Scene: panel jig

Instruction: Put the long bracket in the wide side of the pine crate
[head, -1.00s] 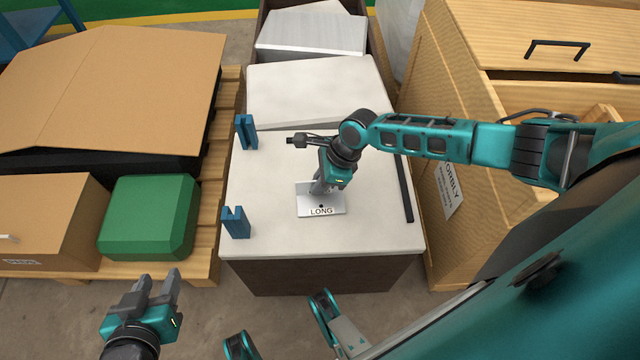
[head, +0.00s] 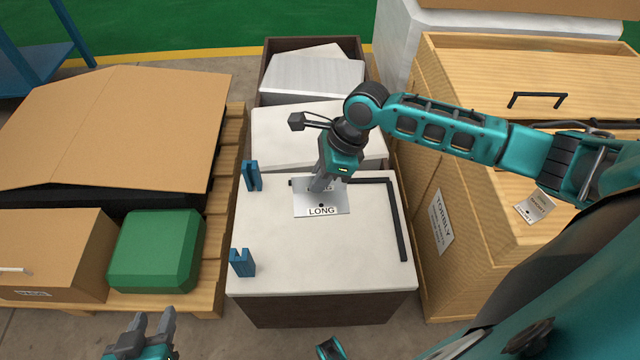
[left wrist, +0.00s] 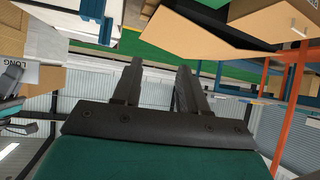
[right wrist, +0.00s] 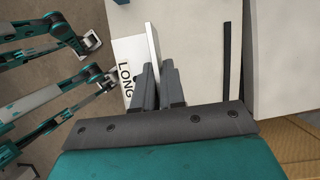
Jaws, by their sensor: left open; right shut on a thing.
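The long bracket (head: 335,201) is a silver angle plate with a LONG label, seen near the middle of the head view. My right gripper (head: 319,186) is shut on it and appears to hold it above the white-topped table (head: 320,265). In the right wrist view the bracket's upright flange (right wrist: 152,45) stands at the fingertips. The pine crate (head: 425,150) is at the right, with a printed label on its side. My right arm hides much of its top, so I cannot tell its compartments. My left gripper (head: 154,320) is open and empty at the lower left.
Two blue notched posts (head: 252,176) (head: 242,263) stand on the table's left side. A black angled strip (head: 398,220) runs along its back and right. A green case (head: 158,250) and cardboard boxes (head: 110,125) fill the pallet at left. A small card (head: 535,206) lies on the crate.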

